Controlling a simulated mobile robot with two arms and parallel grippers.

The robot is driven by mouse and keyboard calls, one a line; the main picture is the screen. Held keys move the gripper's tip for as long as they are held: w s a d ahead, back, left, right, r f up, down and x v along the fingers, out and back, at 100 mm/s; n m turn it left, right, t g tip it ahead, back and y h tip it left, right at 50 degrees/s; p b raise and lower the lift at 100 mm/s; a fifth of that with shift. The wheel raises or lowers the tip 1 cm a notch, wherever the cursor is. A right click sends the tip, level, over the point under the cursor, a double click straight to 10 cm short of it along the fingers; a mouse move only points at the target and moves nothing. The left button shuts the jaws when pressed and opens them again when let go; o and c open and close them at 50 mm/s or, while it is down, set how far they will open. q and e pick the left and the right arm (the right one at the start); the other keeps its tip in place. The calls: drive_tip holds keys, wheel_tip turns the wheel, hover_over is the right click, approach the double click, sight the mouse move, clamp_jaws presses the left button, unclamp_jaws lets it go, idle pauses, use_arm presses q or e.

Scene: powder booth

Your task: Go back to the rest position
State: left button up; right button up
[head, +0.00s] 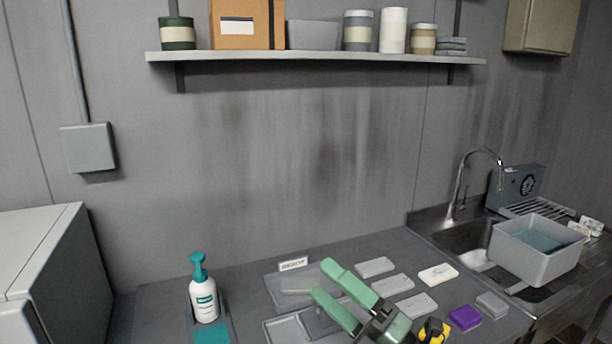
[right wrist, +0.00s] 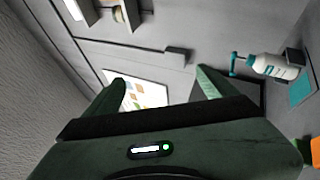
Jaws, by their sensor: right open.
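My right gripper (head: 323,280) shows at the bottom centre of the head view, above the grey counter (head: 240,270). Its two green fingers point up and to the left. They are apart, with nothing seen between them. In the right wrist view the same gripper (right wrist: 160,80) is open and empty, with the wall and a white board with coloured patches (right wrist: 140,92) beyond it. It hides part of the trays and grey blocks below it. My left gripper is in neither view.
A pump bottle (head: 204,298) stands left on the counter. Grey blocks (head: 375,267), a white block (head: 438,274) and a purple block (head: 465,317) lie near my right gripper. A grey basin (head: 545,265) sits at the sink. A shelf (head: 300,56) crosses the wall above.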

drive_tip(key=w+d+f+m+t+h, duration=0.1)
drive_tip(key=d+f+m+t+h, duration=0.3)
drive_tip(key=d+m+h, duration=0.5)
drive_tip(key=d+f+m+t+h, duration=0.1)
drive_tip(key=d+f+m+h, duration=0.5)
drive_tip(key=m, duration=0.6)
drive_tip(key=s+d+f+m+g+h, duration=0.3)
drive_tip(key=s+f+m+g+h, duration=0.15)
drive_tip(key=f, duration=0.55)
drive_tip(key=s+a+f+m+g+y, duration=0.1)
drive_tip(key=s+f+m+g, duration=0.1)
drive_tip(key=s+f+g, duration=0.65)
drive_tip(key=s+f+m+g+y, duration=0.15)
drive_tip(key=s+f, duration=0.45)
drive_tip(key=s, duration=0.8)
wheel_tip(320, 180, down, 26)
drive_tip(key=s+f+g, duration=0.1)
drive_tip(key=s+g, duration=0.1)
drive_tip(key=s+d+f+g, duration=0.1)
drive_tip(key=s+d+f, duration=0.1)
drive_tip(key=s+f, duration=1.2)
drive_tip(key=shift+s+d+h, duration=0.2)
drive_tip(key=shift+s+h, duration=0.1)
drive_tip(key=shift+s, duration=0.2)
